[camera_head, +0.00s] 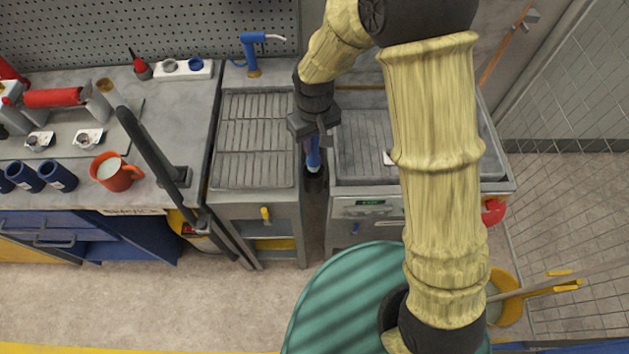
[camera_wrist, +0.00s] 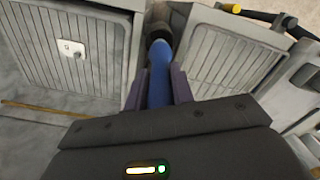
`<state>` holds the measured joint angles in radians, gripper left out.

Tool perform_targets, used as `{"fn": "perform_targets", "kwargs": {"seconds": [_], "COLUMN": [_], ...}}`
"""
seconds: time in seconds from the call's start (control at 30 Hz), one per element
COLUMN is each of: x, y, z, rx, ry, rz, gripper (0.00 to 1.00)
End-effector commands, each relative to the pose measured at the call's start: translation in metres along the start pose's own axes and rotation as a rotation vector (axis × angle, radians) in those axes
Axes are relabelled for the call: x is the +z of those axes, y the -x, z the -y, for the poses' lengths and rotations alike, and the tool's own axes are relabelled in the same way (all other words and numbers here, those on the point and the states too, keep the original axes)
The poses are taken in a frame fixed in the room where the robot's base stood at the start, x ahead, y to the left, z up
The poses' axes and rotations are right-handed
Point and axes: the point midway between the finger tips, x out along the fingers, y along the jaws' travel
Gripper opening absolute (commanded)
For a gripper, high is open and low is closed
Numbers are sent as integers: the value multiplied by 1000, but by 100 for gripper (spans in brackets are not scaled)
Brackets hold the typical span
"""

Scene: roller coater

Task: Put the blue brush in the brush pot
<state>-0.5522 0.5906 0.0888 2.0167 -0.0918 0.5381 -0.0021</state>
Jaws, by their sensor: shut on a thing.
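My gripper (camera_head: 312,138) is shut on the blue brush (camera_head: 313,156), which hangs tip down at the gap between two grey tray units. In the wrist view the blue brush (camera_wrist: 159,70) lies between the fingers of my gripper (camera_wrist: 165,88).
A slatted grey unit (camera_head: 255,140) stands left of the gap, and a grey sink-like unit (camera_head: 362,140) stands right of it. The gap is narrow. A blue tap-like tool (camera_head: 250,50) is at the back. An orange jug (camera_head: 117,176) stands on the left bench.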

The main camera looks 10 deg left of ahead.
Motion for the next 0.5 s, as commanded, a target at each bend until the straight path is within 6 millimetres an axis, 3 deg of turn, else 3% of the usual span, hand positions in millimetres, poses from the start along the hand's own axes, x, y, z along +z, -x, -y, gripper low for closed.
{"fn": "perform_targets", "kwargs": {"seconds": [0.17, 0.5], "x": [0, 1], "y": [-5, -53], "z": [0, 0], "rx": [0, 0], "ry": [0, 0], "rz": [2, 4], "gripper": [1, 1]}}
